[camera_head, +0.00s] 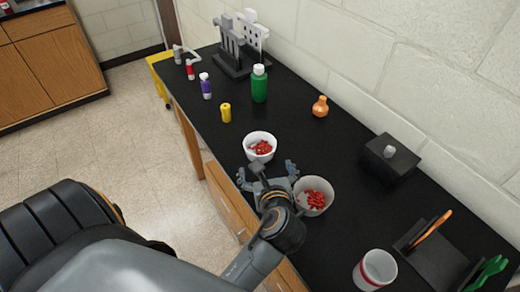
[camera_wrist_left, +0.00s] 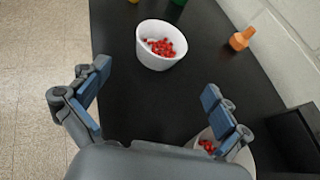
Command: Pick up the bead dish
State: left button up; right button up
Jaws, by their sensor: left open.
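Two white dishes with red bits in them stand on the black bench. The farther dish (camera_head: 259,156) is just ahead of my left gripper (camera_head: 267,172) and apart from it; it also shows in the left wrist view (camera_wrist_left: 160,58), beyond the fingertips. The nearer dish (camera_head: 313,208) is close to the right side of my left gripper; in the left wrist view it is partly hidden behind the right finger (camera_wrist_left: 246,151). I cannot tell from looks alone which is the bead dish. My left gripper is open and empty, its fingers spread wide. My right gripper is not in view.
A yellow bottle (camera_head: 226,113), purple bottle (camera_head: 206,88) and green bottle (camera_head: 259,86) stand farther back. An orange flask (camera_head: 320,107) and black box (camera_head: 389,161) are along the wall. A white cup (camera_head: 374,270) is at front right. The bench's left edge is close.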

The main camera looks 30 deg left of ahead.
pick_arm(q)
jog(key=shift+w+r+m, duration=0.2)
jog(key=shift+w+m, duration=0.05)
jog(key=shift+m, duration=0.15)
jog(key=shift+w+a, duration=0.2)
jog(key=shift+w, duration=0.1)
send_near(258, 139)
jog(key=shift+w+p, duration=0.25)
jog(key=shift+p, duration=0.1)
jog(key=p+x, duration=0.1)
jog(key=x, duration=0.4)
jog(key=shift+a+f, duration=0.15)
jog(key=shift+a, duration=0.05)
jog(key=c, duration=1)
